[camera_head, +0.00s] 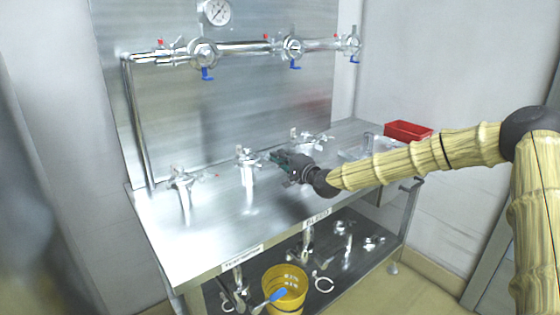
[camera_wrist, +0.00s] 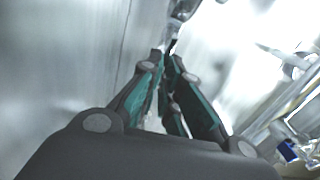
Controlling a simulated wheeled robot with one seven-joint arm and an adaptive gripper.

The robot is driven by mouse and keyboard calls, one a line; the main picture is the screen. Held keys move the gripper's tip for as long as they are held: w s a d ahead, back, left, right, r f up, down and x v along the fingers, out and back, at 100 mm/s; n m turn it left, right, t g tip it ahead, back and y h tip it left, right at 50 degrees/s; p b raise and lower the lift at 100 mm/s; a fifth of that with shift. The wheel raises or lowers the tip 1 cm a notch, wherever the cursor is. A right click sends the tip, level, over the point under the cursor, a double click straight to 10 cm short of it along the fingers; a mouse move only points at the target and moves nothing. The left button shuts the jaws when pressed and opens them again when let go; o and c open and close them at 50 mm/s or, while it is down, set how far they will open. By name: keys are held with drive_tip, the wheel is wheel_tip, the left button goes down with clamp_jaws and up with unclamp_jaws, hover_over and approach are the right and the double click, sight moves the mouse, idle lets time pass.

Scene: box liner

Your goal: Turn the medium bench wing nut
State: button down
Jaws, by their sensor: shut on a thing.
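Three shiny metal clamp fittings with wing nuts stand on the steel bench (camera_head: 215,225): a left one (camera_head: 181,178), a middle one (camera_head: 246,156) and a right one (camera_head: 311,138). My gripper (camera_head: 271,156) reaches in from the right, with its tips at the right side of the middle fitting. In the wrist view the green-padded fingers (camera_wrist: 167,58) come together at a thin metal wing nut (camera_wrist: 172,42), below a blurred metal part. The gripper is shut on this wing nut. The fingers hide most of the wing, and its size cannot be told.
The right fitting stands just behind my gripper. A clear container (camera_head: 357,153) and a red bin (camera_head: 408,131) are at the bench's right end. A pipe with blue-handled valves (camera_head: 250,48) runs along the back panel. A yellow bucket (camera_head: 284,292) is below. The bench front is clear.

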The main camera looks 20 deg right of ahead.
drive_tip(key=shift+d, duration=0.1)
idle(0.4)
drive_tip(key=c, duration=1.6)
unclamp_jaws()
drive_tip(key=shift+s, duration=0.1)
drive_tip(key=v, duration=1.2)
